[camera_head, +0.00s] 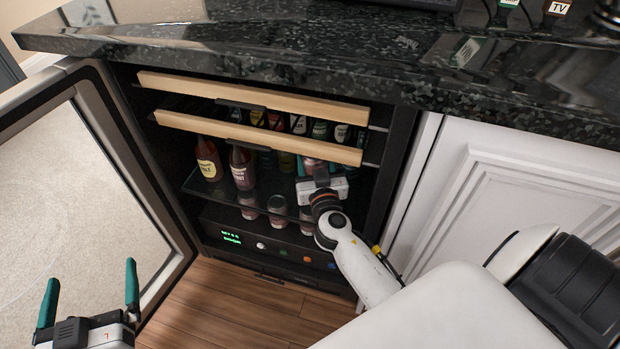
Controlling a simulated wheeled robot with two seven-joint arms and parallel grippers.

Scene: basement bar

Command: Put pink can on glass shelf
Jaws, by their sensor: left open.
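The glass shelf (262,203) is inside the open bar fridge, below two wood-fronted racks. My right arm reaches into the fridge from the lower right. Its gripper (316,172) is over the right part of the glass shelf, below the lower rack. A pinkish can-like shape (315,167) shows just beyond the gripper body, at its fingers. The fingers are mostly hidden, so I cannot tell whether they grip it or whether it touches the shelf. My left gripper (90,278) is open and empty at the lower left, in front of the open door.
Two sauce bottles, one yellow-labelled (208,160) and one white-labelled (242,167), stand on the shelf's left part. Several cans or jars show below the glass. Wooden rack fronts (258,138) hang close above. The fridge door (118,135) stands open at left; a white cabinet (520,195) is at right.

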